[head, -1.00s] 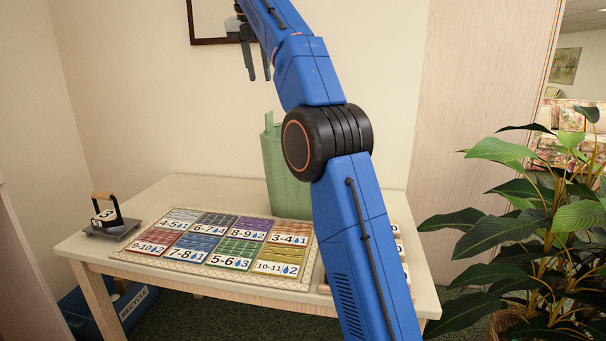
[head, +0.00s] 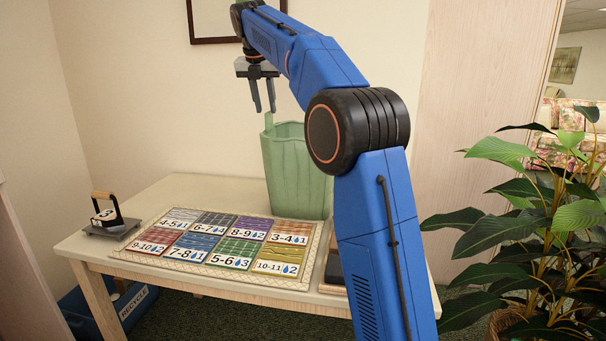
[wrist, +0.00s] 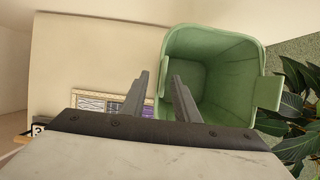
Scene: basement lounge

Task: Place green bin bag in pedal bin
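The green bin bag (head: 298,175) looks like a stiff, open-topped green tub and stands upright at the back right of the table. A narrow tab rises from its left rim. In the wrist view the bag (wrist: 205,85) is seen from above, open and empty, with another tab at its right rim. My gripper (head: 265,109) points down just above the left tab. Its fingers (wrist: 160,76) are apart with the left tab's edge showing between them, and nothing is gripped. I see no pedal bin in either view.
The table (head: 205,186) holds a mat (head: 140,257) of numbered coloured cards and a black-and-grey item with a wooden handle (head: 106,212) at left. A blue recycle box (head: 100,310) is below at left. A leafy plant (head: 540,220) stands at right. A picture frame hangs behind my arm.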

